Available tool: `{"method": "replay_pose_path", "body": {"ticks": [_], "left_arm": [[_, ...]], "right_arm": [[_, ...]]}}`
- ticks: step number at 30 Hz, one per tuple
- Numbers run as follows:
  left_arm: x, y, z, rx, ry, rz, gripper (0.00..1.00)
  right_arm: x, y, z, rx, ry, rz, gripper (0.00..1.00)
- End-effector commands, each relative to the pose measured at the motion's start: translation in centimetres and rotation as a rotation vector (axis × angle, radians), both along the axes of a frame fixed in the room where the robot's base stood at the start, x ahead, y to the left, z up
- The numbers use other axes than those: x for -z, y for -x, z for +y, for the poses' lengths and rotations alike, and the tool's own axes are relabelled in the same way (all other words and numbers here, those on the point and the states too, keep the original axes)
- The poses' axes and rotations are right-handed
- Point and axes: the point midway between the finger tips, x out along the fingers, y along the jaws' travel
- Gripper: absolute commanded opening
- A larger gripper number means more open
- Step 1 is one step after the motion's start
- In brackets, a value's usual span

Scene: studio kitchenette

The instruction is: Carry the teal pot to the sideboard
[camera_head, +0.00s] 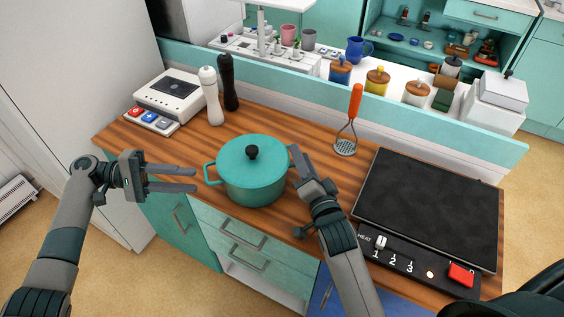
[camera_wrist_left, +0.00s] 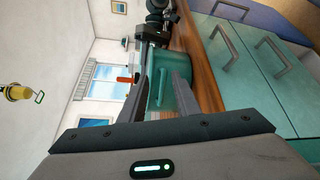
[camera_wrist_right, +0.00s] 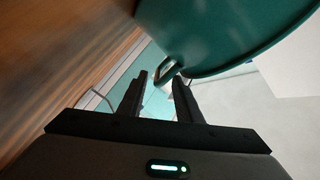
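The teal pot (camera_head: 250,182), with its lid and black knob, stands upright on the wooden counter (camera_head: 330,170). My left gripper (camera_head: 194,179) is open and empty just left of the pot, its fingers pointing at the left handle (camera_head: 209,173). In the left wrist view the pot (camera_wrist_left: 175,92) shows beyond the open fingers. My right gripper (camera_head: 304,166) is close to the pot's right side and hides much of that handle. In the right wrist view its fingers are apart, with the handle (camera_wrist_right: 170,70) at their tips. I cannot tell which furniture is the sideboard.
A white and a black mill (camera_head: 229,82) stand behind the pot, beside a white appliance (camera_head: 170,95). An orange-handled masher (camera_head: 350,118) and a dark hotplate (camera_head: 430,205) are to the right. A raised teal panel (camera_head: 300,82) edges the counter's back, with jars beyond.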

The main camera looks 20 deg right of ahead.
Motion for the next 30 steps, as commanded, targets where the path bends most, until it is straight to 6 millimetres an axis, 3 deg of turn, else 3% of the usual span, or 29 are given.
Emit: {"method": "replay_pose_path", "body": {"ticks": [6, 12, 30], "left_arm": [[-0.6, -1.2, 3.8, -0.003, 0.001, 0.001, 0.29], [-0.9, -1.8, 6.1, 0.0, 0.002, 0.0, 0.29], [-1.0, -2.0, 6.8, 0.0, 0.002, 0.0, 0.29]], "right_arm": [[0.0, 0.0, 0.0, 0.0, 0.0, 0.0, 0.32], [0.0, 0.0, 0.0, 0.0, 0.0, 0.0, 0.32], [0.0, 0.2, 0.0, 0.0, 0.0, 0.0, 0.32]]}}
